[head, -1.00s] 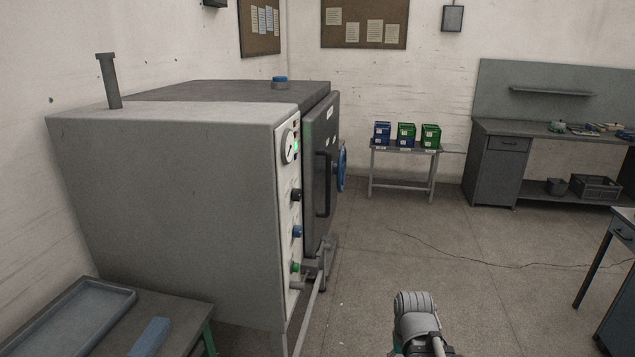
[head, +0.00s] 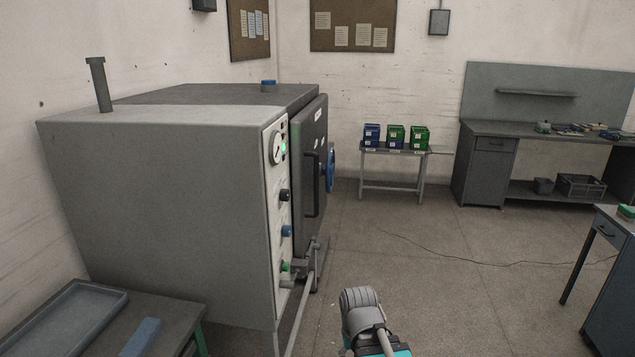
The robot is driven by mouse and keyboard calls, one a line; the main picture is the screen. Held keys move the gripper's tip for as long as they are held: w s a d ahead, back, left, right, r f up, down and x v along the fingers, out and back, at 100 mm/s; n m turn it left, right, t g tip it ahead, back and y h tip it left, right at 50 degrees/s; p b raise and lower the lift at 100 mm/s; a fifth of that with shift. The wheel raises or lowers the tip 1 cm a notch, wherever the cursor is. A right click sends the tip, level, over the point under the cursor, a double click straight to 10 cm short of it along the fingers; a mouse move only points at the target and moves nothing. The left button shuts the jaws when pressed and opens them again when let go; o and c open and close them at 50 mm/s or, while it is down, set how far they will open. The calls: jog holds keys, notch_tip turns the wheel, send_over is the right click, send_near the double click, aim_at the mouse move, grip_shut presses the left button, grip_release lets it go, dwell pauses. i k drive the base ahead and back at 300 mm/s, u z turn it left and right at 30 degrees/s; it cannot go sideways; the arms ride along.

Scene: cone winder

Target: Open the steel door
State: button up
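The steel door (head: 310,165) is a dark grey panel on the front of the big grey machine (head: 160,190), seen nearly edge-on in the head view. It looks shut or nearly so; the angle does not let me tell. A dark vertical bar handle (head: 315,185) and a blue handwheel (head: 330,168) are on its outer face. Part of my arm shows at the bottom centre, below and to the right of the door and apart from it. My gripper's fingers are not visible.
A control panel (head: 278,200) with a gauge and knobs runs beside the door. A low table (head: 180,330) with a tray stands at the lower left. Shelved bins (head: 395,137) and a workbench (head: 490,150) are at the back. Open floor (head: 420,265) lies right of the machine.

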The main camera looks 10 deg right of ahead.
aim_at(308, 130)
jog(key=u, duration=0.05)
jog(key=i, duration=1)
